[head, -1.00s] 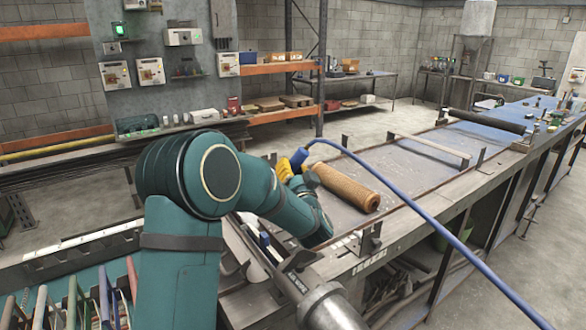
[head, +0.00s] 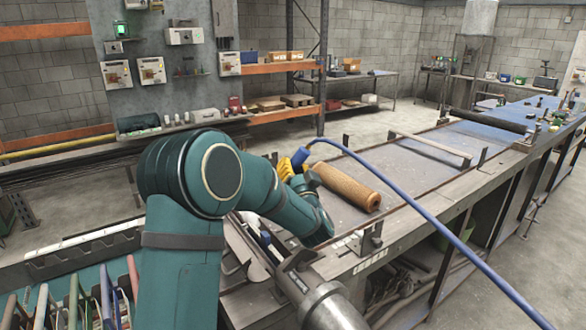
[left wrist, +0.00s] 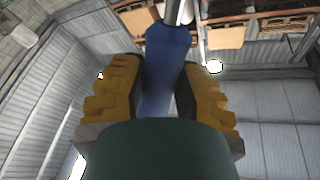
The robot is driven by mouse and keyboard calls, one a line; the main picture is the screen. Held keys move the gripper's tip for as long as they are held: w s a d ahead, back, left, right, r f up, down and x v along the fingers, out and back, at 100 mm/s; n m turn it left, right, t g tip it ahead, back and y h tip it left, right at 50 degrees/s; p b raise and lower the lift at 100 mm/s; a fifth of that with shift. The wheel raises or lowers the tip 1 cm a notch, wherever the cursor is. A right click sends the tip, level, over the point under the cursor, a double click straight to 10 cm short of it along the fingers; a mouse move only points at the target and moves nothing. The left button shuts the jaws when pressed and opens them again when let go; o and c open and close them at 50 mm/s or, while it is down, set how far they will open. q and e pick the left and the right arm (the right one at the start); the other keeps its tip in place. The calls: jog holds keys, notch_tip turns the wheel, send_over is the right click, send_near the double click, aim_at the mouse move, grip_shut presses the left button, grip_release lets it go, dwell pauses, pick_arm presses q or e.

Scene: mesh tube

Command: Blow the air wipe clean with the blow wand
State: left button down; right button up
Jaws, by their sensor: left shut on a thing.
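My left gripper (head: 292,166) has yellow fingers and is shut on the blue handle of the blow wand (head: 299,157). A blue hose runs from the wand across to the lower right. In the left wrist view the blue wand handle (left wrist: 166,70) sits between the two yellow fingers (left wrist: 160,100), with a metal part at its top. A brown mesh tube (head: 348,187) lies on the bench to the right of the gripper. I cannot pick out the air wipe for sure. My right gripper does not show.
The long steel bench (head: 420,195) runs to the back right, with upright brackets along its edges. A dark roller (head: 487,121) lies farther along it.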

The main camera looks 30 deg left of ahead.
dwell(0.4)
pick_arm(q)
jog(key=w+a+b, duration=0.3)
jog(key=a+b, duration=0.2)
jog(key=a, duration=0.3)
jog(key=shift+w+a+b, duration=0.15)
jog(key=shift+w+b, duration=0.05)
jog(key=shift+b, duration=0.2)
dwell(1.6)
